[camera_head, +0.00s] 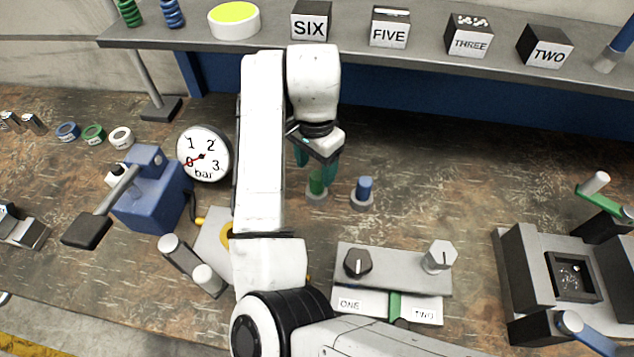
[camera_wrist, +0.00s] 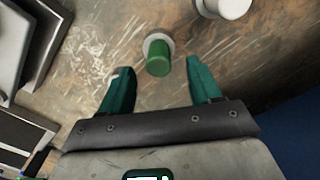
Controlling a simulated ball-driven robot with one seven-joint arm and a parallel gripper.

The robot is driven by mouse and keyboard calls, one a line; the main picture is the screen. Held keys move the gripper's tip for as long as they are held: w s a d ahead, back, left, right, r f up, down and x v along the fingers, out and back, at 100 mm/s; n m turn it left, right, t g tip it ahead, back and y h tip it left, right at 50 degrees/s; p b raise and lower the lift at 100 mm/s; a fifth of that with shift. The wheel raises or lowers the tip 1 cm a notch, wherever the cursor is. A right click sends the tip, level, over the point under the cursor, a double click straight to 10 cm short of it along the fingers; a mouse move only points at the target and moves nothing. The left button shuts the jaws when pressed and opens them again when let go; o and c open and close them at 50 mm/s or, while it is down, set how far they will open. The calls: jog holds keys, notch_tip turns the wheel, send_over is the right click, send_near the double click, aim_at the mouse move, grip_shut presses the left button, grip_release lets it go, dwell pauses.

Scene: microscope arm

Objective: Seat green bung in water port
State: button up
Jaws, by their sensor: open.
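The green bung (camera_head: 317,181) stands upright in a small grey ring-shaped base (camera_head: 316,195) on the bench, just below my gripper (camera_head: 318,165) in the head view. In the wrist view the green bung (camera_wrist: 158,61) lies between and slightly beyond the tips of my gripper (camera_wrist: 160,75), with the pale rim of its base (camera_wrist: 153,38) behind it. The two teal fingers are apart, with bare gaps on both sides of the bung, and hold nothing. I cannot tell which opening is the water port.
A blue bung (camera_head: 364,186) in a similar base stands close to the right. A pressure gauge (camera_head: 204,154) and blue pump-like block (camera_head: 150,200) are left. A two-knob panel (camera_head: 395,268) is in front. A shelf (camera_head: 420,50) with labelled blocks runs behind. The wrist view shows a pale cylinder (camera_wrist: 228,7).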

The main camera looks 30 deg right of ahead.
aim_at(317, 175)
jog(key=shift+f+p, duration=0.55)
jog(key=shift+f, duration=2.15)
jog(key=shift+d, duration=0.1)
jog(key=shift+c, duration=0.2)
grip_shut()
